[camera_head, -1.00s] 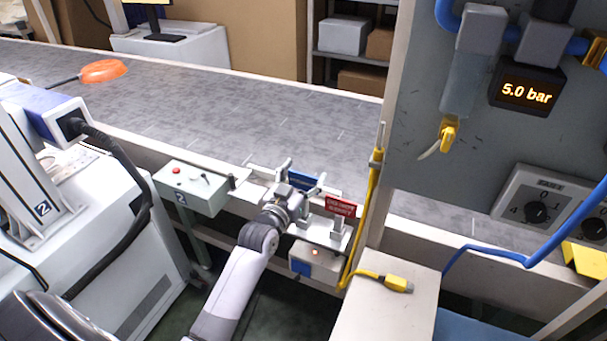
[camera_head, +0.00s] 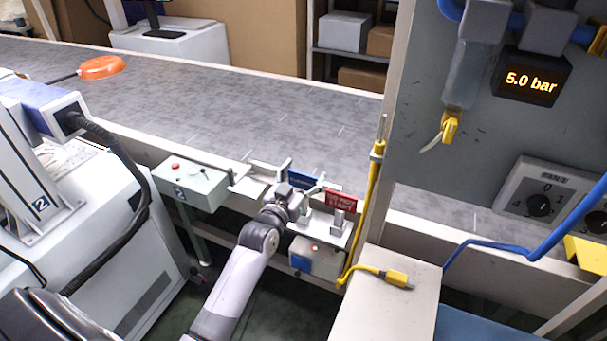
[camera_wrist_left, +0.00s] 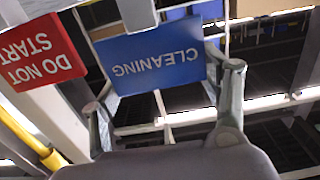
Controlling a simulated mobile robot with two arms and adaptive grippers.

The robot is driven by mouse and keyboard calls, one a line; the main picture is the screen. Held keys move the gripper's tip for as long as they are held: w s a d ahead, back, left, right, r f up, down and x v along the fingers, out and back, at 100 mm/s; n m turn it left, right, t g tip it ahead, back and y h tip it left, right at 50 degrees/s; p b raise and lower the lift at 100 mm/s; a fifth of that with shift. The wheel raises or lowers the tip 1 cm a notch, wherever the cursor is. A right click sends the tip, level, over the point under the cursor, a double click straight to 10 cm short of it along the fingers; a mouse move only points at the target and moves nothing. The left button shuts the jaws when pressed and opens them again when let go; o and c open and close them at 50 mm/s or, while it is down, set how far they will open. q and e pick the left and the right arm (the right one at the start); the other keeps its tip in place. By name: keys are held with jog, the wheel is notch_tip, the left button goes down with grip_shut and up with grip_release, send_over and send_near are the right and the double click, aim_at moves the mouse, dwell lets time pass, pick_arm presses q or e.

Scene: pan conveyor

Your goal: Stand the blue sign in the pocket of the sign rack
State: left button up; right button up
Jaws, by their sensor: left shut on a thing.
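The blue sign (camera_head: 303,179), lettered CLEANING, is between the fingers of my left gripper (camera_head: 299,186) in the head view. In the left wrist view the blue sign (camera_wrist_left: 150,58) shows its lettered face upside down, with a finger of my left gripper (camera_wrist_left: 165,88) at either side. The gripper is shut on it. The sign rack (camera_head: 322,228) is a pale metal ledge at the conveyor's near side. A red DO NOT START sign (camera_head: 341,202) stands on it, right of the blue sign. My gripper hides the blue sign's lower part in the head view; whether it touches the rack cannot be told.
A grey box with a red button (camera_head: 190,187) is left of my gripper. A yellow cable (camera_head: 371,190) runs down a post right of the rack. A pale table (camera_head: 385,315) with a yellow plug (camera_head: 397,278) is in front. The conveyor (camera_head: 250,105) behind is largely clear.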

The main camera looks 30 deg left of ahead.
aim_at(303, 185)
pick_arm(q)
jog(key=shift+f+b, duration=0.9)
jog(key=shift+f, duration=0.5)
jog(key=o, duration=1.7)
jog(key=shift+c, duration=0.2)
jog(key=shift+s+f, duration=0.1)
jog(key=shift+s, duration=0.2)
jog(key=s, duration=1.1)
jog(key=shift+s+d, duration=0.2)
jog(key=shift+d, duration=0.15)
